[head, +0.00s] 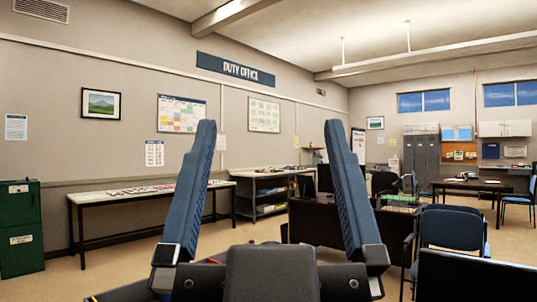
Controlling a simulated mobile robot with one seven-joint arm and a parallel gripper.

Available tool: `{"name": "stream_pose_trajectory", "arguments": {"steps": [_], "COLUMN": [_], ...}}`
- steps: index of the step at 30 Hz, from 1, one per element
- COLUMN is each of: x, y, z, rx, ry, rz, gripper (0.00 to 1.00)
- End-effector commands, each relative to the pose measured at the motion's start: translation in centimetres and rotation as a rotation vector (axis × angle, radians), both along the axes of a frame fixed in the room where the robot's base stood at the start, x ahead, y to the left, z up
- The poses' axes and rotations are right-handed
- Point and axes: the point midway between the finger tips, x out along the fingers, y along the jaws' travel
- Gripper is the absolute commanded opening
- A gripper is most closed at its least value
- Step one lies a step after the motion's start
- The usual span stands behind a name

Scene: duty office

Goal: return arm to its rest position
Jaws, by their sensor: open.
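My gripper (272,150) is in the lower middle of the head view, pointing up and away from me. Its two long blue fingers are spread wide apart with nothing between them. The dark palm of the gripper fills the bottom middle. The rest of my arm is not in view. The fingers hide part of the wall and part of the furniture behind them.
A long white-topped table (110,197) stands along the left wall, beside a green cabinet (20,228). A shelf unit (268,190) and a dark desk (315,222) stand beyond the gripper. Blue chairs (452,229) stand at right. Floor (130,273) shows clear at left.

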Motion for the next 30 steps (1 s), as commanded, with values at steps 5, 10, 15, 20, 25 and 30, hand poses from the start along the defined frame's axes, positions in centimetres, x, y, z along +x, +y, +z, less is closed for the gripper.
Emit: {"name": "stream_pose_trajectory", "arguments": {"steps": [5,10,15,20,25,30], "x": [0.1,0.1,0.2,0.2,0.2,0.2], "y": [0.1,0.1,0.1,0.1,0.2,0.2], "z": [0.0,2.0,6.3,11.5,15.8,16.8], "rx": [0.0,0.001,0.0,0.001,0.0,0.0], "ry": [0.004,0.005,0.006,0.006,0.006,0.006], "rz": [0.001,0.002,0.003,0.004,0.004,0.004], "gripper": [1.0,1.0,1.0,1.0,1.0,1.0]}}
